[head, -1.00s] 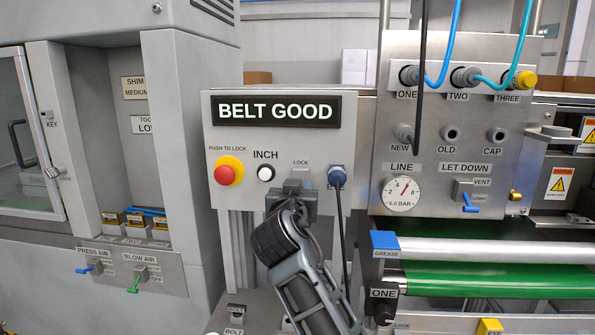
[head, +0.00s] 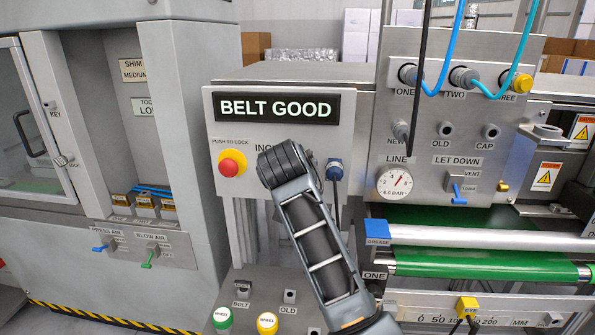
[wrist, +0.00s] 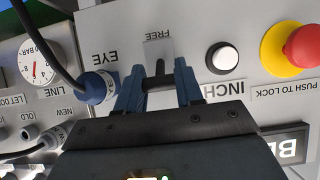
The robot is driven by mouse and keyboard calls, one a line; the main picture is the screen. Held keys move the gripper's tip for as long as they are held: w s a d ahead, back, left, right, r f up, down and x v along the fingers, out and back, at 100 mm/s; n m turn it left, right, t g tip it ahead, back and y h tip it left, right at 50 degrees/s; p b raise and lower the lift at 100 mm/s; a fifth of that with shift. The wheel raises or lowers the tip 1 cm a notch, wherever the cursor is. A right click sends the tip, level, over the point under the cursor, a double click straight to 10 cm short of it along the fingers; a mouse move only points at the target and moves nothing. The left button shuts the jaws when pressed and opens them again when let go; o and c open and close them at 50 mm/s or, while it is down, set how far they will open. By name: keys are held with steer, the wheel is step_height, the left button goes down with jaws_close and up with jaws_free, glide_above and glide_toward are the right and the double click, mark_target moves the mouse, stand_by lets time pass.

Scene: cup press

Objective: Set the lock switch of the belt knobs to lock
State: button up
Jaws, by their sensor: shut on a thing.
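The lock switch shows in the wrist view as a small black lever (wrist: 160,68) on a grey plate (wrist: 153,46), with the FREE label just beyond it. My gripper (wrist: 158,80) has its two blue-grey fingers on either side of the lever and is shut on it. The LOCK label does not show now, so I cannot tell which setting the lever stands at. In the head view my own wrist hides the switch and the fingers. The BELT GOOD sign (head: 278,107) is lit above on the same panel.
The red push-to-lock button (wrist: 302,46) and the white INCH button (wrist: 223,58) sit beside the switch. The blue EYE plug (wrist: 96,88) with its black cable is close on the other side. The green belt (head: 480,263) lies lower right.

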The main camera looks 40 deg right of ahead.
stand_by(0.3)
steer(key=o, duration=1)
steer(key=shift+o, duration=0.2)
steer(key=b+v, duration=0.1)
steer(key=v, duration=0.6)
steer(key=shift+s+a+r, duration=0.2)
steer(key=shift+a, duration=0.05)
